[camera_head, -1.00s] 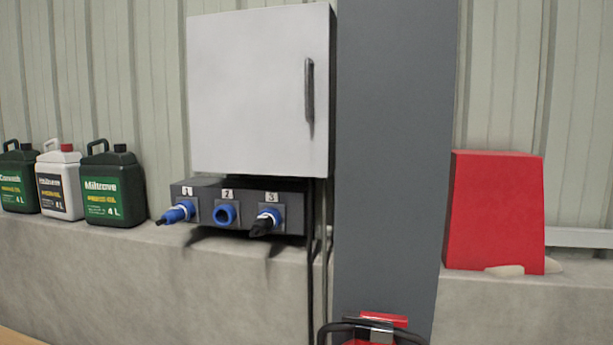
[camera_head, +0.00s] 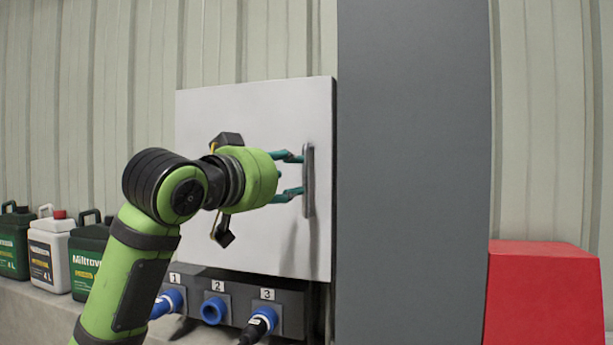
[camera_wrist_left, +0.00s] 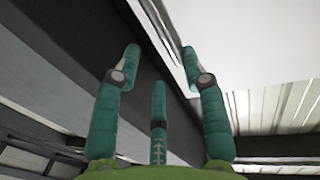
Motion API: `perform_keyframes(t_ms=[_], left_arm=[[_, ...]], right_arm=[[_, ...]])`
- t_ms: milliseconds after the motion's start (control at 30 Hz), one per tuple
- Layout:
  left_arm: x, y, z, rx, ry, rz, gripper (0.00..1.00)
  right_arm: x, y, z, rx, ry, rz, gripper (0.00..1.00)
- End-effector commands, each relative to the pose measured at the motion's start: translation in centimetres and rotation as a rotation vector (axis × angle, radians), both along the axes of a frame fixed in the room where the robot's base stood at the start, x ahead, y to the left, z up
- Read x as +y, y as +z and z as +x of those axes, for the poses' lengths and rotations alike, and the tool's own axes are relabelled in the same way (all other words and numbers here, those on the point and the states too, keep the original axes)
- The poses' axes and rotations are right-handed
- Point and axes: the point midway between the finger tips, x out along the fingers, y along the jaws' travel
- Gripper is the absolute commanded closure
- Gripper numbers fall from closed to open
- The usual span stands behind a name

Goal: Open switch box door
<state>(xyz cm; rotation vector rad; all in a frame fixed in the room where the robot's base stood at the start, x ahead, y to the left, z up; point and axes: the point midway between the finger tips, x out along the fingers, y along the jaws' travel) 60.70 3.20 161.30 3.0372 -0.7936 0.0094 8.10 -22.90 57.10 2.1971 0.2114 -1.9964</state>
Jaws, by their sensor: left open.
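The switch box door (camera_head: 240,120) is a flat light grey panel, and it looks shut. Its dark upright bar handle (camera_head: 308,180) sits near the door's right edge. My left gripper (camera_head: 299,174) is open in front of the door, with its teal fingers spread one above the other. The fingertips are at the left side of the handle; I cannot tell whether they touch it. In the left wrist view the open gripper (camera_wrist_left: 160,55) shows with nothing clearly held, and a pale panel lies at the upper right. My right gripper is not in view.
Below the box is a dark socket unit (camera_head: 232,292) with blue plugs and hanging cables. A grey pillar (camera_head: 412,170) stands close to the right of the door. Several canisters (camera_head: 55,255) stand on the ledge at left, and a red block (camera_head: 545,295) is at right.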

Motion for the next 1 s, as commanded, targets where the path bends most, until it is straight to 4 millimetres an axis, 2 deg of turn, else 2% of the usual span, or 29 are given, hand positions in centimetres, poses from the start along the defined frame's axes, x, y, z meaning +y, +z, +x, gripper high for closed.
perform_keyframes(t_ms=[100,167,400,600,833,867,933,967,1000], left_arm=[[-0.7,0.4,1.1,0.005,-0.001,0.002,0.57],[-1.2,0.4,1.9,0.007,-0.001,0.003,0.57],[-2.8,0.4,5.0,0.004,0.0,0.001,0.57],[-3.4,0.1,6.0,0.002,0.0,0.001,0.57],[-3.4,-0.1,6.1,0.001,0.001,0.0,0.57],[-3.4,-0.1,6.1,0.001,0.001,0.0,0.65],[-3.4,0.0,6.1,0.001,0.001,0.0,0.93],[-3.4,0.0,6.1,0.001,0.001,0.0,1.0],[-3.4,0.0,6.1,0.001,0.001,0.0,1.0]], right_arm=[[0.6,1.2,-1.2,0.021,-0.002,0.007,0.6],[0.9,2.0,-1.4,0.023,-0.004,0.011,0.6],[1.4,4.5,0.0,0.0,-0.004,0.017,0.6],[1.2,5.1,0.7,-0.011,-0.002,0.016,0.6],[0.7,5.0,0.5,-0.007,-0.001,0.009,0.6],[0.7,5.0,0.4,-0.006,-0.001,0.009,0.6],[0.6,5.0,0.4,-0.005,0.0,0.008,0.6],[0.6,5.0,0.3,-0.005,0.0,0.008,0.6],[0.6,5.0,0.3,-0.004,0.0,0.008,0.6]])
